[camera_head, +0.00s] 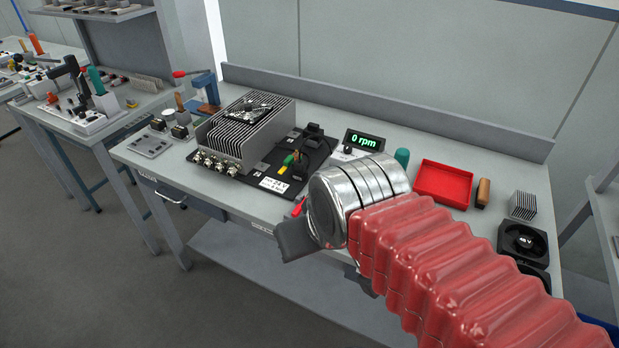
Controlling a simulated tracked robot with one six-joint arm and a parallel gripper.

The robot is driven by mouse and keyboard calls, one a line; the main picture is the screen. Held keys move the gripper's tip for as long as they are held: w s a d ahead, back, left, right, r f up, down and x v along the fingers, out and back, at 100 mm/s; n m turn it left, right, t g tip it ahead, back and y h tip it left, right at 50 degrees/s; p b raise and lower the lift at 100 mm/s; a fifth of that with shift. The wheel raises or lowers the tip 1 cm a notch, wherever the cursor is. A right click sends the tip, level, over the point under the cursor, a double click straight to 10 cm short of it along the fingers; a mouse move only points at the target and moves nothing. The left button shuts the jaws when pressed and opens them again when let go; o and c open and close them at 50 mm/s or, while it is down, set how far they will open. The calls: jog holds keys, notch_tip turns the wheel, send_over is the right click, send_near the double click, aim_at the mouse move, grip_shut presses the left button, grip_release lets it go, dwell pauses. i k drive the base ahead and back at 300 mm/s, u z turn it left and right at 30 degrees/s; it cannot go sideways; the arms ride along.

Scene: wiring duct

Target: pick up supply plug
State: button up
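My gripper (296,240) shows at the front edge of the bench as a dark grey finger sticking out left of my silver wrist. The wrist hides the other finger, so I cannot tell if it is open or shut. A small red piece (298,207) shows just above the finger, partly hidden by the wrist. I cannot tell whether it is touched or held. I cannot pick out the supply plug with certainty. Small black, green and yellow connectors (290,160) stand on a black board (314,152) behind the gripper.
A finned metal box (247,130) with round connectors stands left of the board. A display reading 0 rpm (365,140) is behind. A red tray (444,182), a wooden-handled tool (482,193) and black fans (522,242) lie to the right. My red-sleeved arm covers the bench's front right.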

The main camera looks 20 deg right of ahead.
aim_at(299, 166)
jog(key=k, duration=1.1)
jog(key=u, duration=0.6)
jog(key=i, duration=2.15)
jog(key=z, duration=0.6)
